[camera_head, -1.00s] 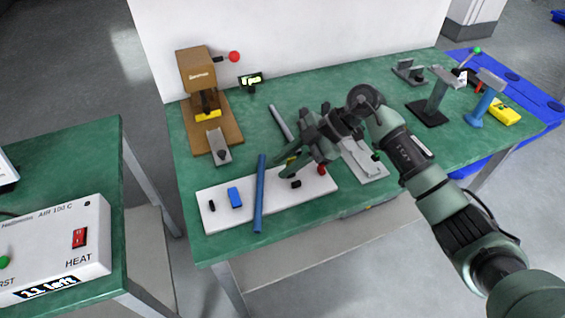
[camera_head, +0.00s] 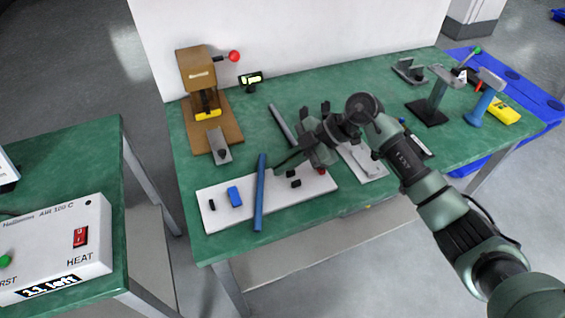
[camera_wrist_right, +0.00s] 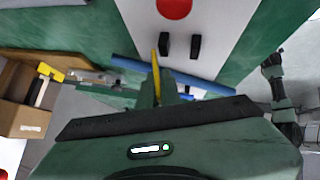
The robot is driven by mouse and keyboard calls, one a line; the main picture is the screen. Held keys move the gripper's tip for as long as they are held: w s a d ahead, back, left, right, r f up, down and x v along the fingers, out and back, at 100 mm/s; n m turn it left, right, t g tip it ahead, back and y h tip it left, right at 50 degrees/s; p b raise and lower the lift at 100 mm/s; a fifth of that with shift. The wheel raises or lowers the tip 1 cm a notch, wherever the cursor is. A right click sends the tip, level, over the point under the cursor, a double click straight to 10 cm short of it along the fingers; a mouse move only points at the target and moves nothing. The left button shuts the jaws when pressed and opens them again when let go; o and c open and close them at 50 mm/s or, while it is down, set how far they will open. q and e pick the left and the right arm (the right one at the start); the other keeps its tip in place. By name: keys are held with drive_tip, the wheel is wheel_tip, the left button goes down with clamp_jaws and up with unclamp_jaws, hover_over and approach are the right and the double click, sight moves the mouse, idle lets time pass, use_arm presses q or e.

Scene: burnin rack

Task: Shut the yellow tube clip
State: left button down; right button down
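My right gripper (camera_head: 283,161) is above the white board, right of the blue tube. In the right wrist view (camera_wrist_right: 158,80) a narrow yellow strip (camera_wrist_right: 155,72) shows at its green fingers and overlaps the blue tube (camera_wrist_right: 180,76) in the picture. I cannot tell whether the strip is held, is part of a finger, or is the clip. In the head view the blue tube (camera_head: 260,195) lies across the board. A yellow bar (camera_head: 208,115) sits on the brown press (camera_head: 197,70). At the wrist view's right edge is what seems my left gripper (camera_wrist_right: 272,68); its fingers are unclear.
The white board (camera_head: 275,212) carries small black blocks (camera_head: 296,183), a blue block (camera_head: 235,196) and a red knob (camera_head: 321,171). A grey rod (camera_head: 281,124) lies behind. Stands (camera_head: 430,105) and a yellow tool (camera_head: 503,112) are at right.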

drive_tip(key=shift+s+d+f+n+t+y+p, duration=0.2)
drive_tip(key=shift+s+n+t+y+p, duration=0.15)
drive_tip(key=shift+n+t, duration=0.45)
drive_tip(key=shift+s+d+f+n+t+y, duration=0.1)
drive_tip(key=shift+s+f+n+t+y, duration=0.2)
drive_tip(key=shift+t, duration=0.4)
drive_tip(key=shift+s+r+n+t+y, duration=0.1)
drive_tip(key=shift+n+t+y, duration=0.3)
drive_tip(key=shift+t, duration=0.3)
drive_tip(key=shift+b, duration=0.3)
drive_tip(key=c, duration=1.6)
unclamp_jaws()
